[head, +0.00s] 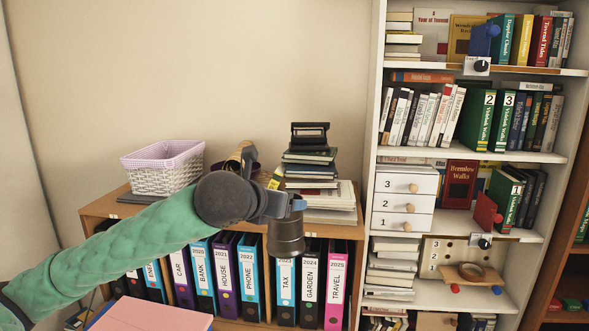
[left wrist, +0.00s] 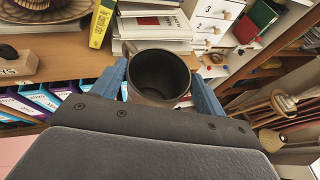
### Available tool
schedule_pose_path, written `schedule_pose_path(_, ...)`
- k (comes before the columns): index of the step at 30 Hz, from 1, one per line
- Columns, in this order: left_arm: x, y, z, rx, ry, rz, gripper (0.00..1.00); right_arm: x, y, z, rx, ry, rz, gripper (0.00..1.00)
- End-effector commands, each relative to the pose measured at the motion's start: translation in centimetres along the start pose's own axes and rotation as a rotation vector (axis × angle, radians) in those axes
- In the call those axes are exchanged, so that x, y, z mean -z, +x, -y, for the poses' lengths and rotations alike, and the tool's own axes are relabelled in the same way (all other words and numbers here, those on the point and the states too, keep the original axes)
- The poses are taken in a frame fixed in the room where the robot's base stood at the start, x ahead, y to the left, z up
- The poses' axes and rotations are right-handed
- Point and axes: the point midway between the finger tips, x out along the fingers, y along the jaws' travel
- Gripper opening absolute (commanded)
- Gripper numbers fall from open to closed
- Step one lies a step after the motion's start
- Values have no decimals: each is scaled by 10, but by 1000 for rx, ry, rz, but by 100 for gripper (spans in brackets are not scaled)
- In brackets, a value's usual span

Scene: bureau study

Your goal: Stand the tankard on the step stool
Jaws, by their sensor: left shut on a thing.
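The dark grey tankard (head: 286,238) hangs upright in my left gripper (head: 284,205), in front of the low bookcase and its row of binders. In the left wrist view I look down into the open mouth of the tankard (left wrist: 160,76), which seems empty. The blue fingers of my left gripper (left wrist: 160,90) are shut on it, one on each side. I cannot make out the step stool in either view. My right gripper is not in view.
The low bookcase (head: 100,207) carries a white wicker basket (head: 163,172) and a book stack (head: 312,172). A tall shelf (head: 377,120) with books and small drawers stands to the right. A pink-topped surface (head: 150,316) lies at the front left. Wooden furniture (left wrist: 270,110) shows at the right.

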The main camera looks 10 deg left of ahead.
Motion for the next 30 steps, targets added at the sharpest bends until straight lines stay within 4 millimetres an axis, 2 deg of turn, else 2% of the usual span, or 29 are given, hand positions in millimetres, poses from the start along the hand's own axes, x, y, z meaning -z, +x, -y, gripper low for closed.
schedule_pose_path(3,29,9,-13,-5,-5,-4,18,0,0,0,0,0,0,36)
schedule_pose_path(18,134,44,-60,-26,-13,-4,18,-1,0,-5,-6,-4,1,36)
schedule_pose_path(30,184,61,-83,-36,-16,-2,18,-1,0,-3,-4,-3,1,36)
